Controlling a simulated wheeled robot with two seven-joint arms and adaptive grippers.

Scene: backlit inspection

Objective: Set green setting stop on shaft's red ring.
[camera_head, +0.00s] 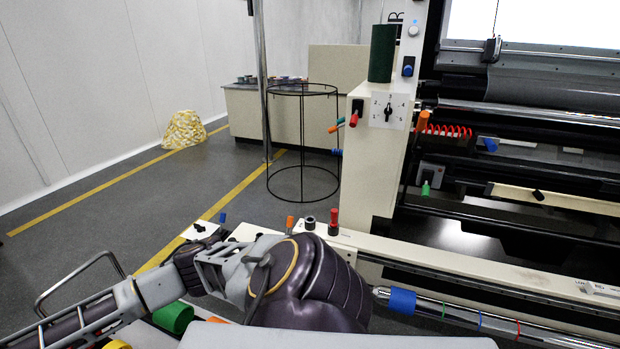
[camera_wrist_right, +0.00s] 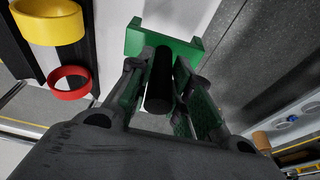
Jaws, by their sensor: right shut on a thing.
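In the right wrist view, my right gripper (camera_wrist_right: 160,85) is shut on the green setting stop (camera_wrist_right: 165,42). The stop is blocky, with a notched outline and a dark cylindrical part (camera_wrist_right: 160,82) between the fingers. In the head view, the clear shaft (camera_head: 460,316) runs along the lower right, with thin green, blue and red rings. The red ring (camera_head: 518,328) is the farthest right of these. A blue collar (camera_head: 402,301) sits near the shaft's left end. My left gripper is not in view.
A yellow ring (camera_wrist_right: 48,18) and a red ring (camera_wrist_right: 70,83) show beside my right gripper. A large dark arm part of mine covers the lower middle. The machine's rail (camera_head: 480,275) runs behind the shaft.

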